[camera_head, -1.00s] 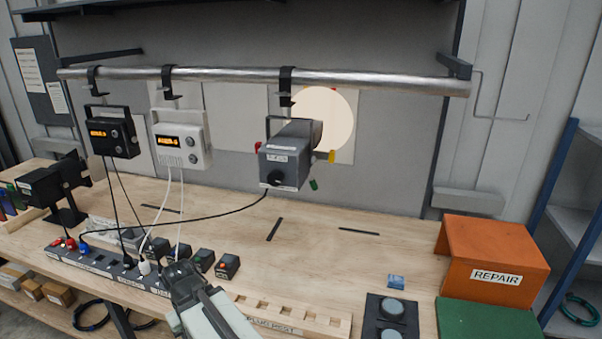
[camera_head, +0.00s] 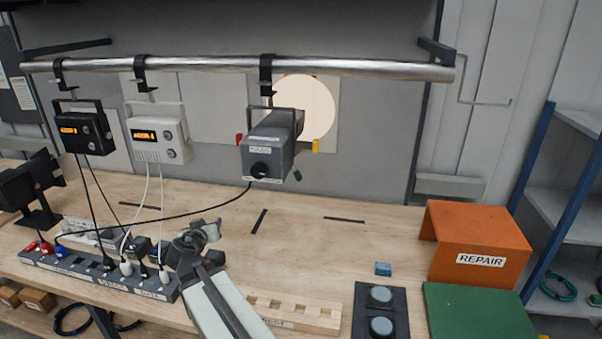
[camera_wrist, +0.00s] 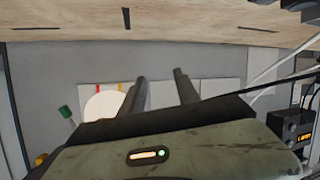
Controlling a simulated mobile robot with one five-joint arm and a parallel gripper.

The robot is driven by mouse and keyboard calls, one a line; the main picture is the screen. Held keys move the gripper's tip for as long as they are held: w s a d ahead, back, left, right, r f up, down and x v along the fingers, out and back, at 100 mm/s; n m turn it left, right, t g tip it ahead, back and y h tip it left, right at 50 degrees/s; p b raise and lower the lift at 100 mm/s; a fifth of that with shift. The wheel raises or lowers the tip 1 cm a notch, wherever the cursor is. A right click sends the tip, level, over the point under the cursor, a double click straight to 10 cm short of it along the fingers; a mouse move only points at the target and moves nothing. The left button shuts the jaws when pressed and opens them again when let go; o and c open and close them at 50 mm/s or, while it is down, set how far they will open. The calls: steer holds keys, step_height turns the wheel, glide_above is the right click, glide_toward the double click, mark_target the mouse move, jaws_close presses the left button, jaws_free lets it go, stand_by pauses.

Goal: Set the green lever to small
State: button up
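The green lever (camera_head: 298,174) is a small green tab low on the right side of a grey lamp (camera_head: 267,150) hanging from the rail. A yellow tab (camera_head: 316,146) is above it and a red tab (camera_head: 239,139) is on the lamp's left. The lamp throws a large round light spot (camera_head: 303,107) on the wall panel. In the upside-down wrist view, the green knob (camera_wrist: 65,112) is on a thin stem, left of the light spot (camera_wrist: 105,106). My gripper (camera_head: 211,228) is over the bench, below and left of the lamp, apart from the lever. Its fingers (camera_wrist: 160,85) are apart and empty.
A black box (camera_head: 85,130) and a white box (camera_head: 158,139) hang left of the lamp. The lamp's black cable runs left to a power strip (camera_head: 95,275). A wooden rack (camera_head: 300,312) is near the front; an orange REPAIR stand (camera_head: 475,240) is right.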

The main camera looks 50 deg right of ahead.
mark_target(297, 178)
steer(key=s+d+r+h, duration=0.1)
steer(key=s+d+r, duration=0.1)
steer(key=d, duration=0.7)
steer(key=s+d+r+h, duration=0.2)
steer(key=s+d, duration=0.3)
steer(key=d, duration=0.4)
steer(key=s+d+r+h, duration=0.2)
steer(key=s+d+r, duration=0.2)
steer(key=d, duration=0.5)
steer(key=shift+s+d, duration=0.1)
steer(key=shift+d, duration=0.1)
steer(key=x, duration=0.8)
steer(key=shift+a+r, duration=0.1)
steer(key=shift+r, duration=0.05)
jaws_close()
steer(key=shift+s, duration=0.1)
